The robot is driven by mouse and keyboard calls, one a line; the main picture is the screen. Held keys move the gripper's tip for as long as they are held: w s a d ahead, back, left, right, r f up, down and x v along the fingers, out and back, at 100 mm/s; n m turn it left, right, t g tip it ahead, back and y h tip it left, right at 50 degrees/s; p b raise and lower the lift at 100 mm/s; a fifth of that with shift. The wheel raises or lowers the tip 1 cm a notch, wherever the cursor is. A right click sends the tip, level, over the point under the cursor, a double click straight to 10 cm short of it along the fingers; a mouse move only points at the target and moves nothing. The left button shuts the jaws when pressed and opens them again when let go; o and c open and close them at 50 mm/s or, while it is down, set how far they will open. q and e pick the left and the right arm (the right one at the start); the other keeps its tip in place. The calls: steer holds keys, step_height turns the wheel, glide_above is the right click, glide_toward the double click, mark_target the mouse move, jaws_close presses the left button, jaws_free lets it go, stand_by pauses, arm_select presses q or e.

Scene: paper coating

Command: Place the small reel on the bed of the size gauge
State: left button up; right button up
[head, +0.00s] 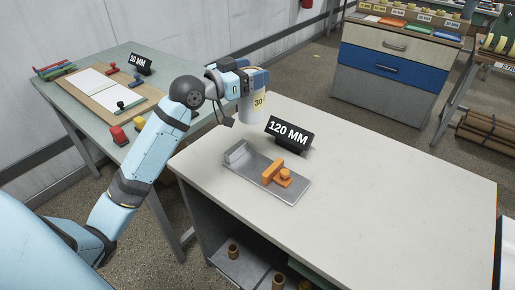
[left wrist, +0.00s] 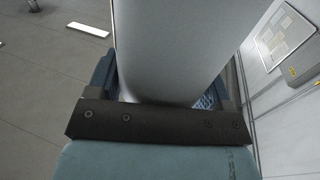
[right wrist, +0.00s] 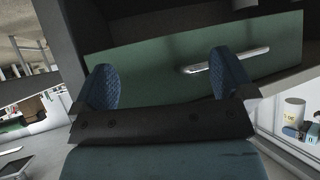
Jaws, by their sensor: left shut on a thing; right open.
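The small reel (head: 251,110) is a pale grey-white cylinder with a yellow label reading 30. My left gripper (head: 254,80) is shut on it and holds it upright, above the table's far left edge. In the left wrist view the reel (left wrist: 170,45) fills the space between the fingers. The size gauge has a flat grey metal bed (head: 252,169) with a grey end block (head: 237,152) and an orange slider (head: 273,171). The bed is empty between block and slider. The reel is behind the gauge, apart from it. My right gripper (right wrist: 165,78) is open and empty, before a green panel.
A black 120 MM sign (head: 289,133) stands just behind the gauge. The white table (head: 400,190) is clear to the right. A green side table (head: 90,67) at left carries a board, stamps and a 30 MM sign (head: 140,63). A drawer cabinet (head: 388,75) stands at the back.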

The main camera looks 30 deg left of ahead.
mark_target(251, 118)
arm_select(q)
steer(key=f, duration=0.4)
steer(key=f+b, duration=0.1)
steer(key=f, duration=0.2)
steer(key=shift+s+f, duration=0.2)
steer(key=shift+f, duration=0.15)
step_height(251, 118, down, 5)
steer(key=shift+f+b, duration=0.2)
steer(key=shift+b, duration=0.15)
step_height(251, 118, down, 4)
steer(key=shift+w+f+b, duration=0.1)
steer(key=shift+f+b, duration=0.1)
steer(key=shift+b, duration=0.2)
arm_select(e)
steer(key=shift+f, duration=0.65)
arm_select(q)
steer(key=shift+f, duration=0.2)
steer(key=o, duration=1)
steer(key=shift+r, duration=0.1)
